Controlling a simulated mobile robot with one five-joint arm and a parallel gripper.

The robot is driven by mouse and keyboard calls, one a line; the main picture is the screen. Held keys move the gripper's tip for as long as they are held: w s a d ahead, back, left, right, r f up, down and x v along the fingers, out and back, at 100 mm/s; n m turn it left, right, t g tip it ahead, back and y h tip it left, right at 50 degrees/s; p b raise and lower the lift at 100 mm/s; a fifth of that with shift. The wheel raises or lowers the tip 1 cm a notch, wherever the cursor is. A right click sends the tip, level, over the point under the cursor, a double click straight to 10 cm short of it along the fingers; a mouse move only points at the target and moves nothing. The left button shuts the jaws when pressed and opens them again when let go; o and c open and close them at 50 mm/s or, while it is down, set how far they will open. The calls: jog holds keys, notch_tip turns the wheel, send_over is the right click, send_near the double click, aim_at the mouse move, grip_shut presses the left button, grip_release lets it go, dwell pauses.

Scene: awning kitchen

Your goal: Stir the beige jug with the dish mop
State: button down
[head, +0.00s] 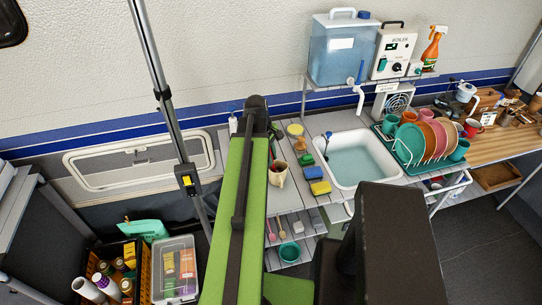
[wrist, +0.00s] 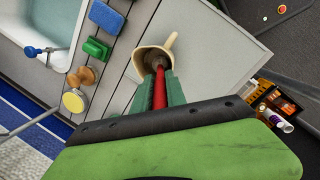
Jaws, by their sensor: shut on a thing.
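The beige jug (head: 279,175) stands on the grey slatted counter left of the sink. In the wrist view the jug (wrist: 142,58) is seen from above, its handle pointing to the upper right. My gripper (wrist: 160,88) is shut on a red handle, which I take to be the dish mop (wrist: 160,92). The mop reaches from between my green fingers to the jug's mouth. Its far end looks to be inside the dark opening, but its head is hidden. In the head view my arm hides most of the gripper.
A rack of plates (head: 430,140) stands beyond. Bare counter (wrist: 215,60) lies beside the jug.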

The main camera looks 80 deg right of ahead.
jog(key=r+p, duration=0.2)
jog(key=w+r+p, duration=0.1)
jog(key=r+p, duration=0.5)
jog(key=shift+w+a+r, duration=0.2)
jog(key=shift+a+r, duration=0.05)
jog(key=shift+a, duration=0.05)
jog(key=shift+f, duration=0.1)
dwell(0.8)
notch_tip(320, 180, up, 5)
jog(key=p, duration=0.5)
jog(key=shift+p, duration=0.3)
jog(key=shift+f, duration=0.1)
